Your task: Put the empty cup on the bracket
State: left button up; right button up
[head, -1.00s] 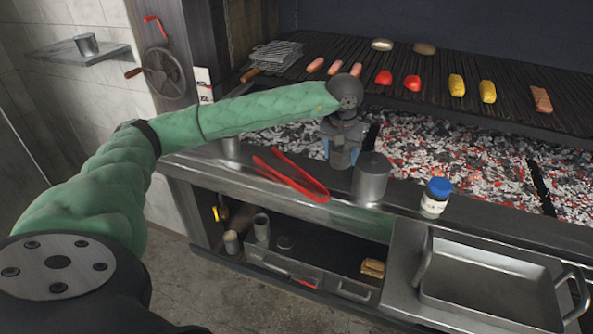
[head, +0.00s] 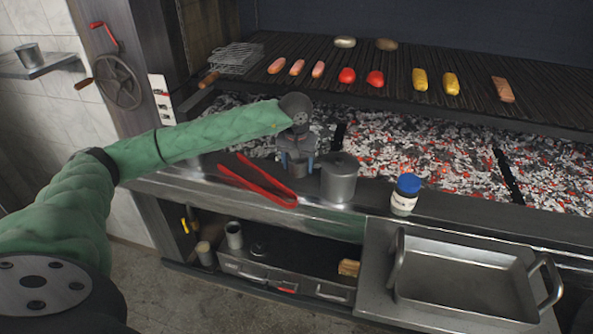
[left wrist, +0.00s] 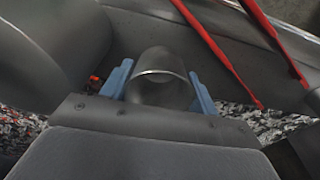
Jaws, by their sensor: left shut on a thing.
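A small grey metal cup (head: 297,169) is between the blue fingers of my left gripper (head: 296,160), beside the front ledge of the grill. The left wrist view shows the cup (left wrist: 161,88) with its round mouth and grey inside, a blue finger on each side. My left gripper (left wrist: 160,95) is shut on it. I cannot tell whether its base touches the ledge. A metal shelf (head: 52,66) on the tiled wall at far left may be the bracket; another metal cup (head: 29,56) stands on it. My right gripper is not in view.
A grey lidded pot (head: 339,180) stands just right of the held cup. Red tongs (head: 258,182) lie to its left. A blue-capped jar (head: 405,194) and a steel tray (head: 465,275) are further right. Glowing coals (head: 420,150) lie behind. A crank wheel (head: 119,81) is near the shelf.

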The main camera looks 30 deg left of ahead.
aim_at(298, 172)
pick_arm(q)
jog(key=shift+s+f, duration=0.1)
jog(key=shift+f, duration=0.3)
jog(key=shift+f+p, duration=0.5)
jog(key=shift+f, duration=0.85)
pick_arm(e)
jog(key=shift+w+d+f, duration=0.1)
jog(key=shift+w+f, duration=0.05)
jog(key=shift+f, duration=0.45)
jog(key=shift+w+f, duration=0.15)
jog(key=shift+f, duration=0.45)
pick_arm(q)
jog(key=shift+f, duration=0.15)
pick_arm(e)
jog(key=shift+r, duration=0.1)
pick_arm(q)
jog(key=o, duration=1)
jog(key=shift+r, duration=0.2)
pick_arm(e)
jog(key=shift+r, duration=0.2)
